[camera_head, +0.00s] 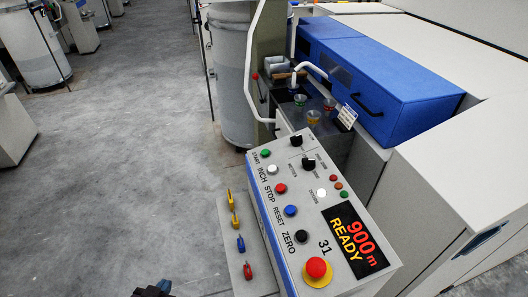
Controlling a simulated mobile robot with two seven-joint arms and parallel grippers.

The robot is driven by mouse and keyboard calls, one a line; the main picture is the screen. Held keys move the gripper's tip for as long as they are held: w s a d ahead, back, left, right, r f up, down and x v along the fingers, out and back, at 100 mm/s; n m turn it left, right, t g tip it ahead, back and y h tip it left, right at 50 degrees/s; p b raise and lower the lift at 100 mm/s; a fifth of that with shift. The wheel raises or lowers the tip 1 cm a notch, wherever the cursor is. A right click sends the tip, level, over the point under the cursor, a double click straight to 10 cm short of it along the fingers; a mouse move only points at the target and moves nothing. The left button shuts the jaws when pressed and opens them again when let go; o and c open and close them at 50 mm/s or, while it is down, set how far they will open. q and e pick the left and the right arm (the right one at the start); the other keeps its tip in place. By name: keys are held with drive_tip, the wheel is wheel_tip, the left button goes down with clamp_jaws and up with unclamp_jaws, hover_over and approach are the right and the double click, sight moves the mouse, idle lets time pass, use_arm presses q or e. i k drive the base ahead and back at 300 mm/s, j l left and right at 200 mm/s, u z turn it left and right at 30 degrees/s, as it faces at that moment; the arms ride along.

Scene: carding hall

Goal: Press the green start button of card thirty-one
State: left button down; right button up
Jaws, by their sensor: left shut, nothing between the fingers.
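The control panel (312,218) of card 31 slopes in the lower middle of the head view, with "31" printed near its lower end. The green button (265,153) labelled START is at the panel's far left corner, uncovered. Below it in a row are a white INCH button (271,169), a red STOP button (280,188), a blue RESET button (290,210) and a black ZERO button (301,236). My left gripper (155,289) shows only partly at the bottom edge, shut and empty, well apart from the panel. My right gripper is out of view.
A red mushroom button (316,268) on yellow stands out at the panel's near end. A narrow shelf (236,262) with several coloured tags runs along its left side. A white bent tube (252,60) rises behind the panel. Grey floor (120,150) at left is clear.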

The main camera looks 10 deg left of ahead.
sight(265, 153)
drive_tip(key=k, duration=0.65)
drive_tip(key=z, duration=1.65)
drive_tip(key=j, duration=0.85)
drive_tip(key=k+j, duration=0.1)
drive_tip(key=j, duration=0.75)
drive_tip(key=i+z, duration=0.05)
